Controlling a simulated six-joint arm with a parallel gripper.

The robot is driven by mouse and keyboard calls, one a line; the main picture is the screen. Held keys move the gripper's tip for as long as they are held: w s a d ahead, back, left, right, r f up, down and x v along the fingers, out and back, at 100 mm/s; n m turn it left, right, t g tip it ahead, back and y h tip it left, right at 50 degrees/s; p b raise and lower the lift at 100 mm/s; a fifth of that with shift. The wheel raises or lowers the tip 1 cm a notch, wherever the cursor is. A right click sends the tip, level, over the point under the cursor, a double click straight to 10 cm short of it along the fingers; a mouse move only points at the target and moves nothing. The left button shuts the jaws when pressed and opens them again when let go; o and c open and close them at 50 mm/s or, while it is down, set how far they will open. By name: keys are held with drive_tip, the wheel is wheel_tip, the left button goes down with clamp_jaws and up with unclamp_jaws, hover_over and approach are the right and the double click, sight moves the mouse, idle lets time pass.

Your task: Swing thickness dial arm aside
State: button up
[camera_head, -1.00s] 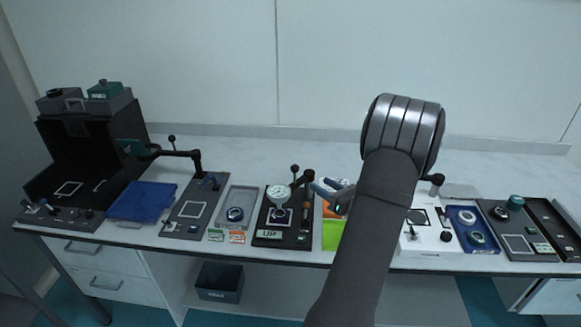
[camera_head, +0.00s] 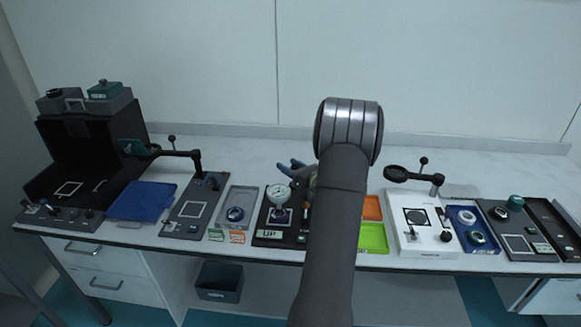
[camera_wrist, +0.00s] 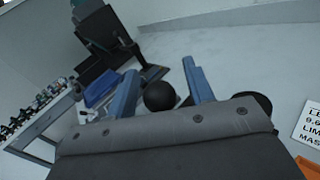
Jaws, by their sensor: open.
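The thickness station is a black base (camera_head: 270,236) marked "UP", with a round white dial gauge (camera_head: 278,191) above a small round part. Its arm and post are largely hidden behind my arm and gripper in the head view. My gripper (camera_head: 291,168), with blue fingers, is at the arm's upper end, behind and right of the dial. In the wrist view my gripper (camera_wrist: 160,90) is open, and a black ball knob (camera_wrist: 160,96) sits between the two fingers, with gaps visible on both sides.
A black swing arm with post (camera_head: 195,160) stands farther left, and a magnifier arm (camera_head: 410,174) on a white base is at right.

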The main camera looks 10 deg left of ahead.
clamp_jaws()
drive_tip(key=shift+w+a+m+t+h, duration=0.25)
drive_tip(key=shift+w+m+t+h, duration=0.35)
drive_tip(key=shift+m+t+h, duration=0.6)
drive_tip(key=shift+w+a+m+t+h, duration=0.25)
drive_tip(key=shift+w+m+t+h, duration=0.5)
drive_tip(key=shift+h, duration=0.7)
drive_tip(key=shift+w+a+m+t+h, duration=0.25)
drive_tip(key=shift+w+m+t+h, duration=0.4)
drive_tip(key=shift+m+h, duration=0.6)
drive_tip(key=shift+s, duration=0.1)
